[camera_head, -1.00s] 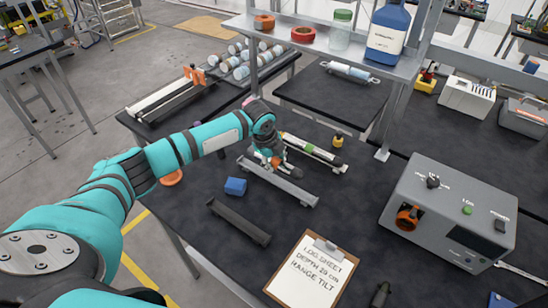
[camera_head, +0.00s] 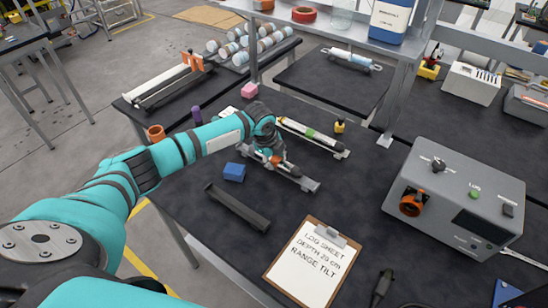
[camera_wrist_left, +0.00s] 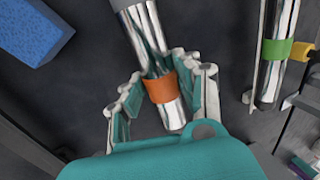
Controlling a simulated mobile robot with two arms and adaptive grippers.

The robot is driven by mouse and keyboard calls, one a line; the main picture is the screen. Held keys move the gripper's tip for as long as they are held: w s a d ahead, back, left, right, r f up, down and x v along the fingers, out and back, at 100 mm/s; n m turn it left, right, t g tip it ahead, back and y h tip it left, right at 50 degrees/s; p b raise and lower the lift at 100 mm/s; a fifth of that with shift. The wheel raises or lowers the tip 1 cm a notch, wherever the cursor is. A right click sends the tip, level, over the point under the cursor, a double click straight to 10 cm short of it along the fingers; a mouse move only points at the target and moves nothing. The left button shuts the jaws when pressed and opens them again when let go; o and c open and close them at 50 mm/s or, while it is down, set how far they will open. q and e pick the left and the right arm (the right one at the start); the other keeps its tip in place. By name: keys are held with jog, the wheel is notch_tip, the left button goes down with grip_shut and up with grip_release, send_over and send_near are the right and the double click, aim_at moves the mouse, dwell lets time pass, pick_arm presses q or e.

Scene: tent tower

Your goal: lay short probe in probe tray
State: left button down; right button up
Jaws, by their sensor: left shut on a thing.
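My left gripper (camera_head: 274,160) reaches down over the table, with its fingers at a narrow grey support (camera_head: 310,185). In the left wrist view the gripper (camera_wrist_left: 160,100) is shut on a shiny metal probe with an orange band (camera_wrist_left: 161,88). The probe's far end runs out of the picture at the top. I cannot tell whether it touches the support. Another probe with a green band (camera_head: 310,132) lies in a stand behind; it also shows in the left wrist view (camera_wrist_left: 276,50). A long dark empty-looking trough (camera_head: 237,207) lies nearer the camera. My right gripper is not in view.
A blue block (camera_head: 235,172) sits beside the gripper. A clipboard (camera_head: 312,262) and a grey instrument box (camera_head: 455,195) stand nearer and to the right. A pink block (camera_head: 249,90) and a small yellow-topped item (camera_head: 339,126) are farther back. A shelf edge overhangs the back.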

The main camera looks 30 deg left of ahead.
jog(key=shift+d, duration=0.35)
pick_arm(q)
jog(key=c, duration=0.8)
grip_release()
jog(key=shift+c, duration=0.2)
jog(key=shift+s+r, duration=0.1)
jog(key=shift+r, duration=0.3)
jog(key=v, duration=1.1)
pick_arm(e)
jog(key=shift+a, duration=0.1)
pick_arm(q)
jog(key=shift+s, duration=0.1)
